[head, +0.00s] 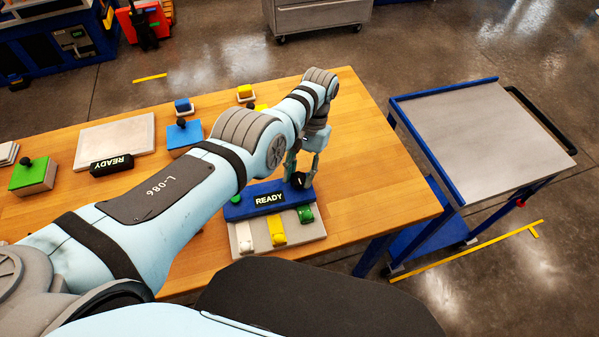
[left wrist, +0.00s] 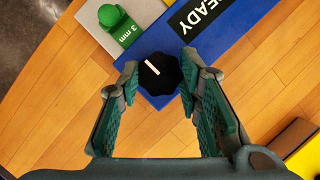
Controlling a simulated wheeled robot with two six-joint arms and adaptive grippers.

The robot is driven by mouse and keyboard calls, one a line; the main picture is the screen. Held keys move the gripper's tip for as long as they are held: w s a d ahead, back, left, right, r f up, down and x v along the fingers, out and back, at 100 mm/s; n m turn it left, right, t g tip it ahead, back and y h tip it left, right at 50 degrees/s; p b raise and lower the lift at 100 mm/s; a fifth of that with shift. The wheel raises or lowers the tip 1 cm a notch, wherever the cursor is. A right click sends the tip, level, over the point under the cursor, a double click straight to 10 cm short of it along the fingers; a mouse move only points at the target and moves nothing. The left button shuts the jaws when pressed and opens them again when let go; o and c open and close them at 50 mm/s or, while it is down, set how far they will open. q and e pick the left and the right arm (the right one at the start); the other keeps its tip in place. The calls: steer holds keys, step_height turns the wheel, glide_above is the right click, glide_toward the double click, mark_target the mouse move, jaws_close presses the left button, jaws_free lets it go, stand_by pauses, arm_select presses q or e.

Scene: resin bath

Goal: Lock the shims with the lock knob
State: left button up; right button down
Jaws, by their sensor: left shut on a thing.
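The black lock knob (head: 299,181) sits at the right end of a blue bar (head: 242,207) labelled READY. My left gripper (head: 303,168) comes down on it from above. In the left wrist view the knob (left wrist: 159,75), with a white line on its top, lies between the two fingertips, which are shut on it. In front of the bar, a grey plate (head: 290,241) holds a white shim (head: 245,238), a yellow shim (head: 277,232) and a green shim (head: 305,213). The green one reads 3 mm in the left wrist view (left wrist: 118,25). My right gripper is not in view.
Green (head: 33,176) and blue (head: 184,138) blocks with black knobs, a pale plate (head: 115,143) and a black READY label (head: 111,165) are on the wooden table (head: 355,130). A blue-edged cart (head: 480,130) stands to the right. The table's right part is clear.

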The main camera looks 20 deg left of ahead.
arm_select(q)
steer(key=shift+m, duration=0.3)
steer(key=o, duration=1.1)
steer(key=shift+o, duration=0.2)
